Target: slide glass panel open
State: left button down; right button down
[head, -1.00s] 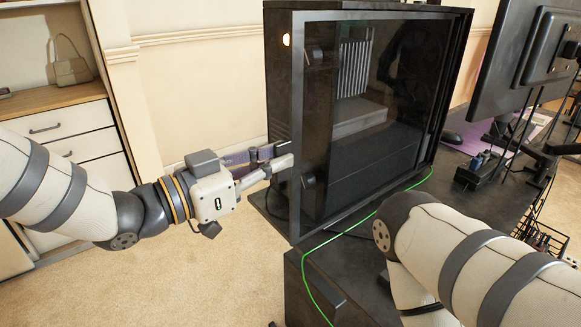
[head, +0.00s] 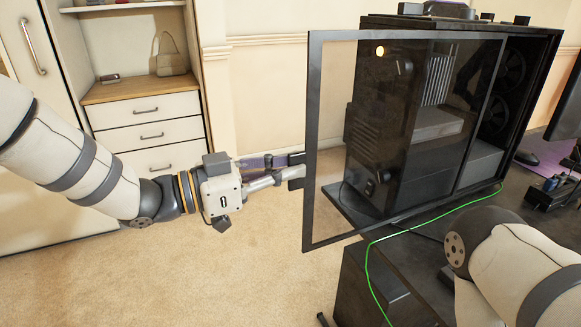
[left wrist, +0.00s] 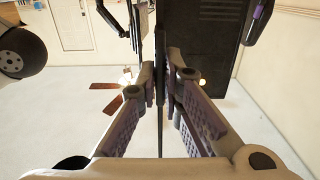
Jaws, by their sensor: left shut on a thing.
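The glass panel (head: 385,135), dark-framed and see-through, stands upright along the side of a black computer case (head: 545,100). Its left part sticks out past the case's left end, while its right part still overlaps the case. My left gripper (head: 299,172) is at the panel's left edge, shut on it at about mid-height. In the left wrist view the panel's thin dark edge (left wrist: 161,110) stands between the two fingers (left wrist: 160,85). My right gripper is out of view; only part of my right arm shows at the lower right.
The case stands on a dark desk (head: 400,275) with a green cable (head: 420,226) running below the panel. A white drawer cabinet (head: 150,135) holding a handbag (head: 172,57) stands at the back left. Open carpet lies left of the desk.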

pick_arm(q)
jog(key=c, duration=1.7)
grip_release()
jog(key=v, duration=1.2)
